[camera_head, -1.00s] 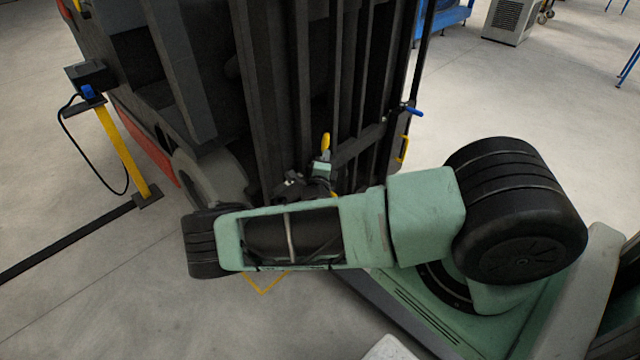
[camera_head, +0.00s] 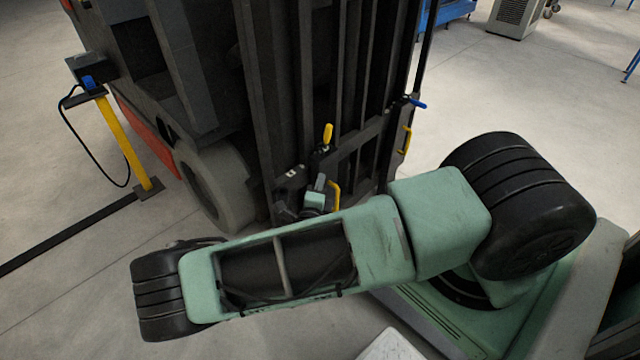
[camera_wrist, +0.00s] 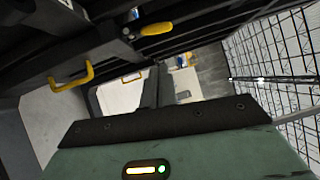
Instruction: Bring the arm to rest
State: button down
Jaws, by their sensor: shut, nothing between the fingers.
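My green and black arm stretches across the lower middle of the head view, from the right to its black elbow joint at the lower left. Its far end shows partly behind the green link, close in front of a dark forklift (camera_head: 262,110). My gripper (camera_wrist: 160,74) shows in the wrist view as narrow dark fingers, closed together and empty. No copper tube is seen. In the head view the fingertips cannot be made out.
The forklift carries a yellow knob (camera_head: 327,133), a yellow handle (camera_head: 407,139) and a blue-tipped lever (camera_head: 416,103). A yellow post (camera_head: 122,142) with a cable stands at left. Open floor (camera_head: 70,300) lies at lower left. A grey cabinet (camera_head: 514,17) stands far back.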

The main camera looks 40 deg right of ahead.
dwell(0.4)
jog(key=s+a+r+m+g+y+p, duration=0.1)
jog(key=s+a+r+m+g+y, duration=0.1)
jog(key=s+a+r+m+g, duration=0.6)
jog(key=s+a+r+m+g+y+p, duration=0.1)
jog(key=s+a+r+m+g+y, duration=0.3)
jog(key=m, duration=0.9)
jog(key=s+a+r+m+y+p, duration=0.1)
jog(key=s+a+r+m+y, duration=0.3)
jog(key=a+r+m, duration=0.3)
jog(key=s+a+r+m+y+p, duration=0.1)
jog(key=s+a+r+m+y, duration=0.4)
jog(key=a+r, duration=0.4)
notch_tip(320, 180, up, 4)
jog(key=shift+s+r+m, duration=0.15)
jog(key=shift+s+m, duration=0.75)
jog(key=shift+s, duration=0.3)
